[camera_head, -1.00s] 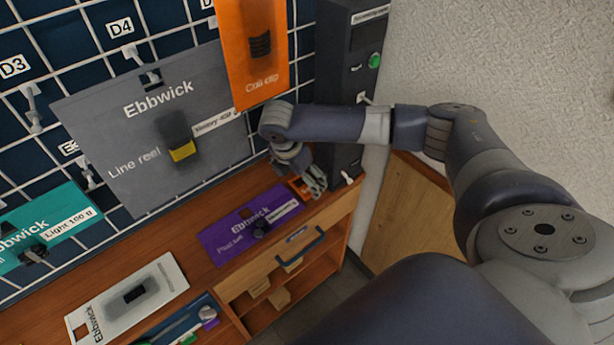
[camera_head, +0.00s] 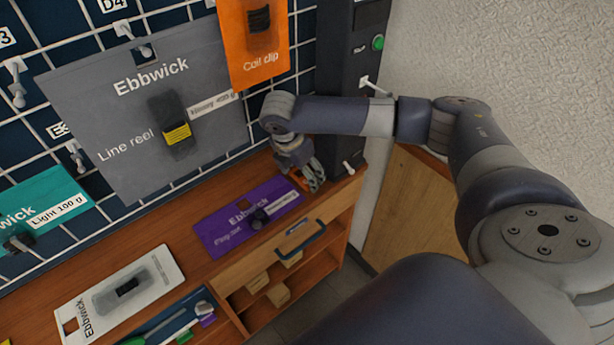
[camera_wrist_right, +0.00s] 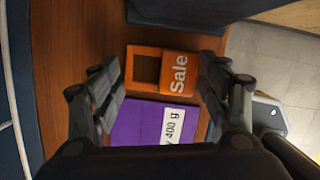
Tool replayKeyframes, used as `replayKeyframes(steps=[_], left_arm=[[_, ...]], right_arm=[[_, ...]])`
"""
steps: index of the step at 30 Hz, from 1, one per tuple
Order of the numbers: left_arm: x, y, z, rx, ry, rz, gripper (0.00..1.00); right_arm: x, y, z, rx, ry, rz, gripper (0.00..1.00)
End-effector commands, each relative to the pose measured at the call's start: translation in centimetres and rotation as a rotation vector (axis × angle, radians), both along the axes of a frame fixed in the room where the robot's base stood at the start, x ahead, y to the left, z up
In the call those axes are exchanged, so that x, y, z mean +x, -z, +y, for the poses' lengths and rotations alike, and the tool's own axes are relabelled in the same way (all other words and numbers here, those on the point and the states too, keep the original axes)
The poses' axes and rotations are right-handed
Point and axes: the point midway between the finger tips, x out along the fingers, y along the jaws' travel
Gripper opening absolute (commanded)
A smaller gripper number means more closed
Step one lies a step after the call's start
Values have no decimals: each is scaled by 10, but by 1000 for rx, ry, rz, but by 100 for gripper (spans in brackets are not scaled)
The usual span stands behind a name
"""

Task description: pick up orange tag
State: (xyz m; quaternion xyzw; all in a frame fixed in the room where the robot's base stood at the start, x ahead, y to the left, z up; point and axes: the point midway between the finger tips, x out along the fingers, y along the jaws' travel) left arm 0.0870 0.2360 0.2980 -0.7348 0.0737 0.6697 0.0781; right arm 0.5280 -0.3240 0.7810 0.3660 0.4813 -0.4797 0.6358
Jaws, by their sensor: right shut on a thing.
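The orange tag (camera_wrist_right: 180,72) with the word "Sale" and a square hole shows in the right wrist view, over the brown wooden bench top. My right gripper (camera_wrist_right: 158,84) has its fingers on either side of the tag and is shut on it. In the head view, the same gripper (camera_head: 312,178) is low over the right end of the bench, beside the dark post. Only a small orange bit of the tag (camera_head: 297,181) shows there, mostly hidden by the gripper. I cannot tell whether the tag touches the bench. My left gripper is not in view.
A purple package (camera_head: 218,236) lies on the bench just left of my right gripper. A white package (camera_head: 160,262) lies farther left. Grey (camera_head: 100,95) and orange (camera_head: 264,85) packages hang on the wire grid. The dark post (camera_head: 345,100) stands close behind the gripper.

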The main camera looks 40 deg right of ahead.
Motion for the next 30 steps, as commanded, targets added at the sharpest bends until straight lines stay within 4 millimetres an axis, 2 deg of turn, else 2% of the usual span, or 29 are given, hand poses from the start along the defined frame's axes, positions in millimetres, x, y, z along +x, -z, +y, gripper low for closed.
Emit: replayKeyframes(steps=[14, 16, 18, 23, 26, 28, 30], left_arm=[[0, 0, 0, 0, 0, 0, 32], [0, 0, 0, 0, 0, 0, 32], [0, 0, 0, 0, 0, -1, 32], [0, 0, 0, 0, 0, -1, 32], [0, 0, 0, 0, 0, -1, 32], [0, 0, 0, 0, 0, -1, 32], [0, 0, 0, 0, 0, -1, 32]], right_arm=[[-2, 1, -1, -2, 1, 7, 49], [-2, -4, -1, -2, 1, 6, 45], [-1, -11, 0, -1, 0, 4, 35], [-1, -36, 0, 0, 1, 3, 35], [-18, -34, 10, 0, -3, 6, 34], [-29, -36, 18, 0, -5, 6, 0], [-42, -37, 26, 1, -6, 5, 0]])
